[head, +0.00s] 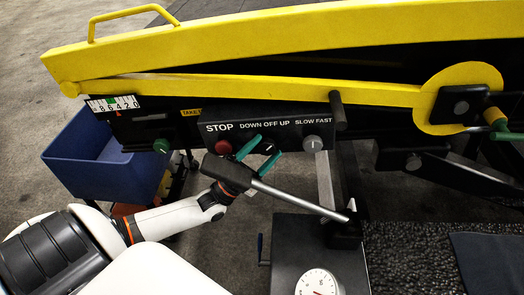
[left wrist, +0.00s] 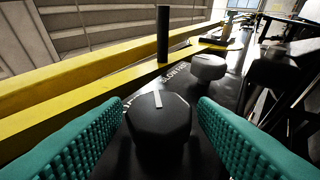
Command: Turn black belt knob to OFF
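The black belt knob (head: 268,147) sits on the dark control panel under the words DOWN OFF UP. In the left wrist view the knob (left wrist: 158,130) fills the middle, with a white pointer line on its top. I cannot tell for certain which label the line points at. My left gripper (head: 258,155) is open at the panel, its teal fingers on either side of the knob. In the left wrist view, dark gaps show between the knob and both fingers. My right gripper is not in view.
A red STOP button (head: 223,147) is close left of the knob, and a grey SLOW FAST knob (head: 312,144) is to its right. A black post (head: 338,111) sticks out beyond that. A yellow rail (head: 250,88) runs above the panel. A blue bin (head: 105,165) stands at left.

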